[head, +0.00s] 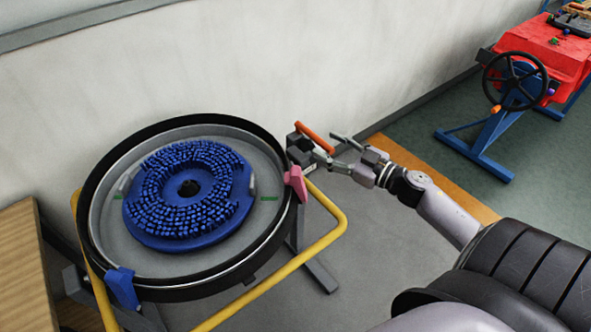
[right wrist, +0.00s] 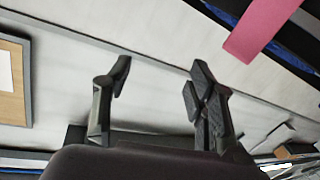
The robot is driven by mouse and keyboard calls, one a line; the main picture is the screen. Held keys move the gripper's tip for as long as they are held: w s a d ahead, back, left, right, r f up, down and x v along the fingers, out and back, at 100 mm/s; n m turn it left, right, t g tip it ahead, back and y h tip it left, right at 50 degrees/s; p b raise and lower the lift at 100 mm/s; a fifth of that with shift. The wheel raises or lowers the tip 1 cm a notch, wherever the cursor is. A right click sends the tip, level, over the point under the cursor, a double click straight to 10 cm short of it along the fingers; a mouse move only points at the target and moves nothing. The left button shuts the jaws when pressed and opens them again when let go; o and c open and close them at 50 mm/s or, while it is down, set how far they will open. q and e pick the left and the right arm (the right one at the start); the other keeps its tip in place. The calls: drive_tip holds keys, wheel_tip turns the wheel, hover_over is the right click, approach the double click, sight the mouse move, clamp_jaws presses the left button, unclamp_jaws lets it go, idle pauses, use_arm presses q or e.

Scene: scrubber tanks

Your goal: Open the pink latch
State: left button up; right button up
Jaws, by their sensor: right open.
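The pink latch (head: 296,183) sits on the right side of the round tank's black rim (head: 95,245). My right gripper (head: 335,152) is open and empty, just right of and beyond the latch, apart from it. Its fingers point left toward the tank. In the right wrist view the open fingers (right wrist: 160,78) are spread with nothing between them. The pink latch shows there as a flat pink strip (right wrist: 262,28) at the upper right, outside the fingers. My left gripper is not in view.
A blue brush (head: 150,225) lies in the tank, and a blue latch (head: 122,288) is on the near rim. A yellow tube frame (head: 325,238) surrounds the tank. The wall (head: 240,60) is behind.

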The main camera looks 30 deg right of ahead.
drive_tip(key=s+d+r+n+g+y, duration=0.1)
drive_tip(key=s+n+g+y, duration=0.1)
drive_tip(key=n+g+y, duration=0.15)
drive_tip(key=g+y, duration=0.2)
drive_tip(key=g, duration=0.4)
approach(298, 170)
use_arm(q)
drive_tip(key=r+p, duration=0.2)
drive_tip(key=p, duration=0.1)
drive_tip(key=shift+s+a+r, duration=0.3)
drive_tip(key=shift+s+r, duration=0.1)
use_arm(e)
drive_tip(key=shift+n, duration=0.55)
drive_tip(key=x, duration=1)
drive_tip(key=shift+w+a+f, duration=0.1)
drive_tip(key=shift+a+f, duration=0.05)
drive_tip(key=shift+a, duration=0.2)
drive_tip(key=shift+c, duration=0.3)
drive_tip(key=shift+t, duration=0.25)
clamp_jaws()
